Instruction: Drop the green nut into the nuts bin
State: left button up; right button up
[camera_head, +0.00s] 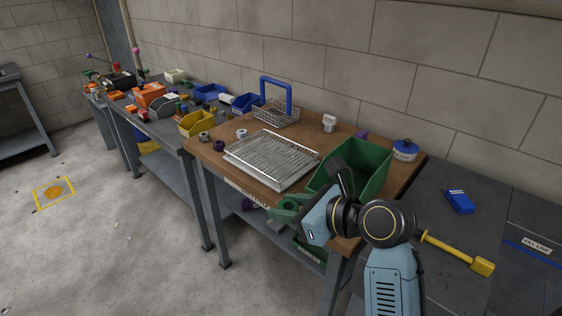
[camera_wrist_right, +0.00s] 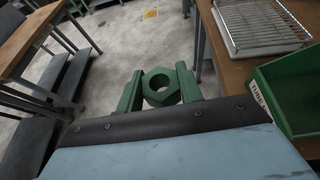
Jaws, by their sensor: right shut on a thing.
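The green nut (camera_wrist_right: 160,87) is a hexagonal ring with a round hole, held between the two green fingers of my right gripper (camera_wrist_right: 160,88). In the head view, my right gripper (camera_head: 286,208) hangs by the front edge of the wooden table, just left of a large green bin. No bin is readable as the nuts bin. The large green bin (camera_head: 368,166) stands at the table's right end; in the right wrist view, this green bin (camera_wrist_right: 268,108) has a partly readable label that seems to start "TUBE". My left gripper is not in view.
A wire rack tray (camera_head: 232,156) lies left of the green bin on the wooden table (camera_head: 206,152). Behind are a wire basket with a blue handle (camera_head: 276,113) and a blue-lidded jar (camera_head: 405,150). A yellow bin (camera_head: 197,124) and blue bins (camera_head: 246,102) stand farther left.

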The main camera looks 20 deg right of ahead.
aim_at(354, 192)
jog(key=z, duration=0.3)
jog(key=i, duration=1.3)
jog(key=z, duration=0.9)
